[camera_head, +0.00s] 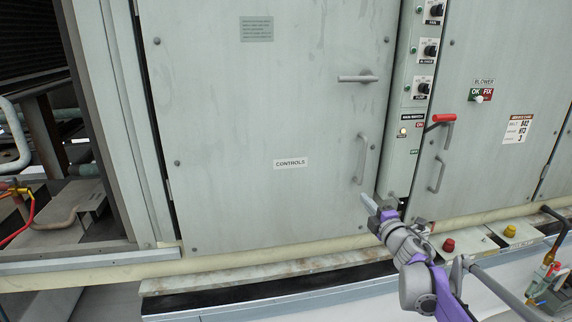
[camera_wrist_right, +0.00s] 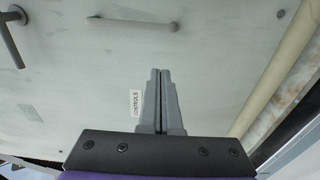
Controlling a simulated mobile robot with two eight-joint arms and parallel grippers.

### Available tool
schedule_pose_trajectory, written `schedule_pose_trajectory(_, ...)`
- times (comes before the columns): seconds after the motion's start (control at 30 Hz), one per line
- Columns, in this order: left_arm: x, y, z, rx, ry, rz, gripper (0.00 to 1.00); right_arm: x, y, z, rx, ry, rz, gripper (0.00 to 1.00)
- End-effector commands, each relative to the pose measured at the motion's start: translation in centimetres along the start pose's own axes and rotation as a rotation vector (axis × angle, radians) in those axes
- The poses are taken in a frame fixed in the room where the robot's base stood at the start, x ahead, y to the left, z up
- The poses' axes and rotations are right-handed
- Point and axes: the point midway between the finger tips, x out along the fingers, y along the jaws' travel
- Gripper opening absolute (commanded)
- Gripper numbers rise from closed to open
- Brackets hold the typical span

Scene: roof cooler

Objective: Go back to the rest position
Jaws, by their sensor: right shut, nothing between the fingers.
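My right gripper (camera_head: 369,202) is at the lower right of the controls door (camera_head: 250,110) in the head view, just below the door's vertical handle (camera_head: 361,158). In the right wrist view its two fingers (camera_wrist_right: 160,72) are together, with nothing between them. The door stands flush in its frame, and its label reads CONTROLS (camera_head: 291,163). The label also shows beside the fingers in the right wrist view (camera_wrist_right: 136,104). Whether the fingers touch the door cannot be told. My left gripper is in neither view.
A horizontal latch handle (camera_head: 358,78) sits on the controls door. A switch column (camera_head: 410,100) and the blower door (camera_head: 500,110) with a red-gripped lever (camera_head: 443,119) are to the right. A ledge (camera_head: 260,270) runs below. Pipes (camera_head: 15,135) and an open bay are at left.

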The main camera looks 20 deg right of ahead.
Motion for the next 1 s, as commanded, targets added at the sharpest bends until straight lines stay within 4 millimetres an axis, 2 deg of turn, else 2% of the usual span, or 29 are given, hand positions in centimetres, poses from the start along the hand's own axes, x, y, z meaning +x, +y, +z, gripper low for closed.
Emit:
schedule_pose_trajectory(0.17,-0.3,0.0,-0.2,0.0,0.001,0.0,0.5,-0.9,0.9,-0.9,0.074,-0.047,0.001,0.0)
schedule_pose_trajectory(0.27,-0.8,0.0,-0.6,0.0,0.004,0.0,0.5,-2.9,1.8,-2.5,0.227,-0.141,-0.012,0.0)
schedule_pose_trajectory(0.37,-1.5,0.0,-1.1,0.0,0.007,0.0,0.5,-6.7,1.3,-4.5,0.448,-0.269,-0.061,0.0)
schedule_pose_trajectory(0.47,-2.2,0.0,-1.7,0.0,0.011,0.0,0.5,-11.4,-1.1,-7.1,0.681,-0.395,-0.155,0.0)
schedule_pose_trajectory(0.6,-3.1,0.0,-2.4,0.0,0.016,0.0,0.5,-19.3,-6.3,-11.7,0.978,-0.556,-0.352,0.0)
schedule_pose_trajectory(0.8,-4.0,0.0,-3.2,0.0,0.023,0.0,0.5,-29.6,-13.1,-18.3,1.245,-0.719,-0.66,0.0)
schedule_pose_trajectory(0.9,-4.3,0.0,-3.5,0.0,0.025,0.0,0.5,-33.3,-15.2,-20.7,1.313,-0.772,-0.781,0.0)
schedule_pose_trajectory(1.0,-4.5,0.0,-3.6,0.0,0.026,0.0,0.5,-35.7,-16.4,-22.2,1.349,-0.802,-0.86,0.0)
